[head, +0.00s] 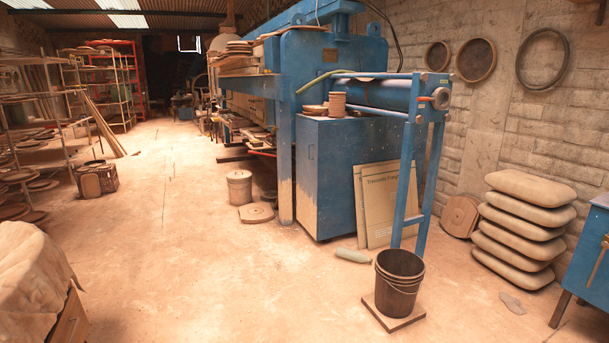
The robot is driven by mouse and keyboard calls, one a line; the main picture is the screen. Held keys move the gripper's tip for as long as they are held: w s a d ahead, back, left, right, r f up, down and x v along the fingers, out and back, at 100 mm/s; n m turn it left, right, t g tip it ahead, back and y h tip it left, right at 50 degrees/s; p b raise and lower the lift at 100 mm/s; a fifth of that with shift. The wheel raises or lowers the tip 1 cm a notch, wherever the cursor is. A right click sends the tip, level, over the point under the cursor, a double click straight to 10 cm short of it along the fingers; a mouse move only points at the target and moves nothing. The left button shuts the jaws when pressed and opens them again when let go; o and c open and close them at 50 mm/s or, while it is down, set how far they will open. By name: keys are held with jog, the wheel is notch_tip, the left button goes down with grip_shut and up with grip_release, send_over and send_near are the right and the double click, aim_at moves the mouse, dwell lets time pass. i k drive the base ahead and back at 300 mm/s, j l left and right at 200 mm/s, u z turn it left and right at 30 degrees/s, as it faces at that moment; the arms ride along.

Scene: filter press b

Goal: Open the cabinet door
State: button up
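A blue metal cabinet (338,180) stands on the floor in the middle of the view, beside the large blue press (335,60). Its side faces look flat and closed, with worn paint low on the left face. I cannot clearly make out a door edge or a handle at this distance. Boards with printing (385,200) lean against its right face and hide part of it. My gripper is not in view.
A blue frame with a roller (405,150) stands right of the cabinet, with a dark bucket (399,285) before it. Stacked sacks (525,225) and a blue bench (590,255) are at right. A covered crate (35,275) is at lower left.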

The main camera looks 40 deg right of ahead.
aim_at(306, 129)
jog(key=i+l+z, duration=0.35)
jog(key=i, duration=0.85)
jog(key=i+z, duration=0.35)
jog(key=i, duration=0.85)
jog(key=i+l, duration=0.1)
jog(key=i, duration=3.25)
